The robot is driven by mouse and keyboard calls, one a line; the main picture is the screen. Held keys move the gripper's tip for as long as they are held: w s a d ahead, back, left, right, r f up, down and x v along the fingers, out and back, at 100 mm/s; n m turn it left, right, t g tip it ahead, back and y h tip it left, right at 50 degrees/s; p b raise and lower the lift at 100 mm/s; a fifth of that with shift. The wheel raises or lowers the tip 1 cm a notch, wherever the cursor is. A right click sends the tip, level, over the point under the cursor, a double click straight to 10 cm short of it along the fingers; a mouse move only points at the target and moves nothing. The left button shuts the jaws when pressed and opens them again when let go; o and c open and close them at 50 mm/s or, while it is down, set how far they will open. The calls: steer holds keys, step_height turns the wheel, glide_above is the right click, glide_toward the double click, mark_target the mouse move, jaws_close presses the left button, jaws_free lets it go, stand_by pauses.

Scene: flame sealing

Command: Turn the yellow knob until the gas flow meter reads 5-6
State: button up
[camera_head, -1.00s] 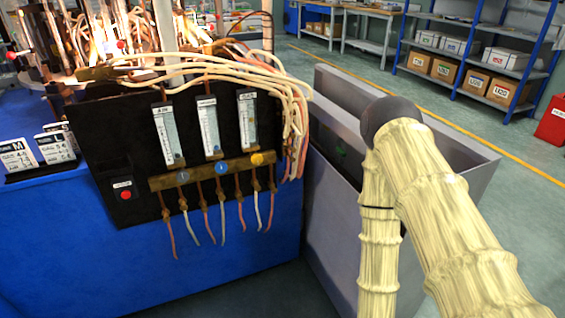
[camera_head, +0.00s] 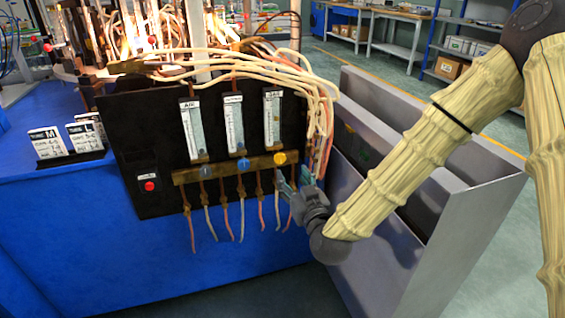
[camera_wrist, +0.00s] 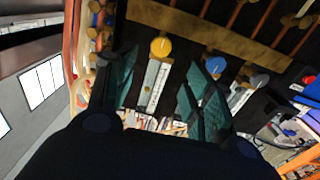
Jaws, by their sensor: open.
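The yellow knob (camera_head: 280,158) sits at the right end of a brass bar on the black panel, below the gas flow meter (camera_head: 272,118). The meter's reading is too small to tell. My gripper (camera_head: 296,180) is open just below and to the right of the knob, apart from it. In the wrist view the yellow knob (camera_wrist: 160,47) shows beyond the gap between my teal fingers (camera_wrist: 155,85), with the gas meter tube (camera_wrist: 154,85) between them. Nothing is held.
Pale hoses (camera_head: 250,68) loop over the panel's top and right side. A red button (camera_head: 149,186) is at lower left. A grey bin (camera_head: 450,205) stands at right.

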mark_target(281, 158)
steer(key=b+x, duration=0.1)
steer(key=x, duration=0.8)
steer(key=shift+w+a+f, duration=0.1)
steer(key=shift+w, duration=0.2)
steer(key=shift+c, duration=0.4)
steer(key=c, duration=0.9)
